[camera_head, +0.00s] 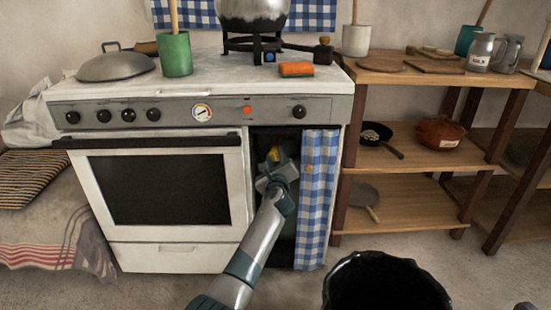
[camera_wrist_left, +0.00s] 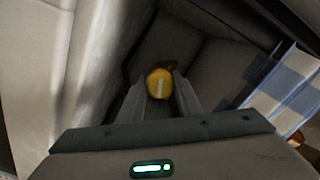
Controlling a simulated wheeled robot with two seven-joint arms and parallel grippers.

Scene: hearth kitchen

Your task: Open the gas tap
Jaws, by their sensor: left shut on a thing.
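The gas tap shows as a yellow round knob with a pale bar across its face (camera_wrist_left: 160,84), inside the dark compartment at the right of the stove. In the head view a bit of its yellow (camera_head: 274,154) shows just past my left gripper (camera_head: 277,168). In the left wrist view my left gripper's two fingers (camera_wrist_left: 160,92) stand on either side of the knob and are shut on it. The pale bar runs nearly upright in that view. What lies behind the knob is mostly hidden. My right gripper is not in view.
A blue checked curtain (camera_head: 318,195) hangs at the compartment's right side, close to my left arm. The white oven (camera_head: 170,243) stands to its left. A black bin (camera_head: 375,285) is in front at right. Wooden shelves (camera_head: 420,162) stand farther right.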

